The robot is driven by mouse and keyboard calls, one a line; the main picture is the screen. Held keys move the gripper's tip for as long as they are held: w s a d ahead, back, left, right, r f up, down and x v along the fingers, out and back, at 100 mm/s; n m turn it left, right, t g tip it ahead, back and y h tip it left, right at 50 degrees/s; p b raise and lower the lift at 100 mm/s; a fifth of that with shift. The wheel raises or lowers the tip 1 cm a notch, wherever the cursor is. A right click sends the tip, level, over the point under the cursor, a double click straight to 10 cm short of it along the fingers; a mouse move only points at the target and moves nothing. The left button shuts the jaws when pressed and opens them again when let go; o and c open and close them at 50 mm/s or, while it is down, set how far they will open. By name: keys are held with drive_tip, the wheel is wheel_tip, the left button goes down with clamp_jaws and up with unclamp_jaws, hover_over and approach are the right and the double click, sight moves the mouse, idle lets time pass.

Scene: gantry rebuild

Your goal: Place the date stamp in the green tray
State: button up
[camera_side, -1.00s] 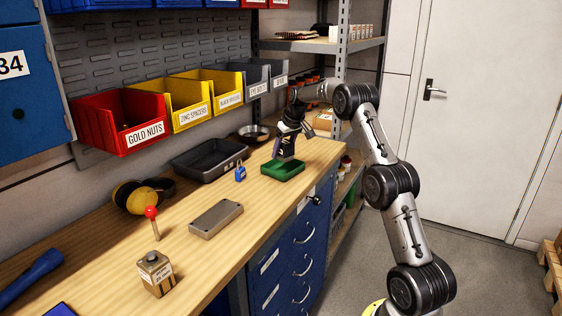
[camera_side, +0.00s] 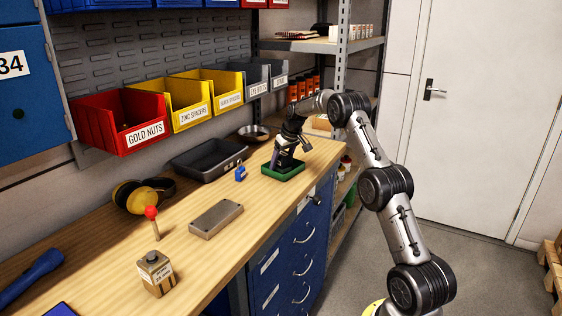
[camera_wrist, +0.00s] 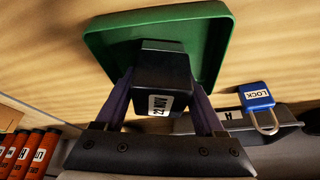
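The green tray (camera_side: 284,176) lies on the bench near its far right end. It fills the upper part of the wrist view (camera_wrist: 222,50). The black date stamp (camera_wrist: 166,75), with a white date label, stands over the tray floor between my fingers. In the side view the stamp (camera_side: 287,160) is dark and partly hidden by my gripper. My gripper (camera_side: 288,155) is low over the tray, tilted, its fingers spread on either side of the stamp. Gaps show between fingers and stamp in the wrist view.
A blue padlock (camera_side: 240,172) lies left of the tray, with a black tray (camera_side: 208,158) behind it. A metal bowl (camera_side: 254,134) sits at the back. Bins line the wall.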

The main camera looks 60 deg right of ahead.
drive_tip(key=shift+o, duration=1.2)
drive_tip(key=shift+r, duration=0.1)
drive_tip(key=v, duration=1.2)
drive_tip(key=s+a+r+n, duration=0.1)
drive_tip(key=s+a+r, duration=0.2)
drive_tip(key=a, duration=0.6)
drive_tip(key=s+a+r, duration=0.3)
drive_tip(key=s+a, duration=0.1)
drive_tip(key=a, duration=0.4)
drive_tip(key=s+a+r+n, duration=0.1)
drive_tip(key=s+a+r, duration=0.25)
drive_tip(key=a, duration=0.55)
drive_tip(key=s+a+f+n+y, duration=0.1)
drive_tip(key=s+a+f, duration=0.2)
drive_tip(key=s+a, duration=0.3)
drive_tip(key=s+a+f+n+t, duration=0.1)
drive_tip(key=s+a+f, duration=0.3)
drive_tip(key=s, duration=0.9)
drive_tip(key=a, duration=0.3)
drive_tip(key=shift+s+f+y, duration=0.25)
drive_tip(key=shift+s+y, duration=0.1)
drive_tip(key=shift+y, duration=0.05)
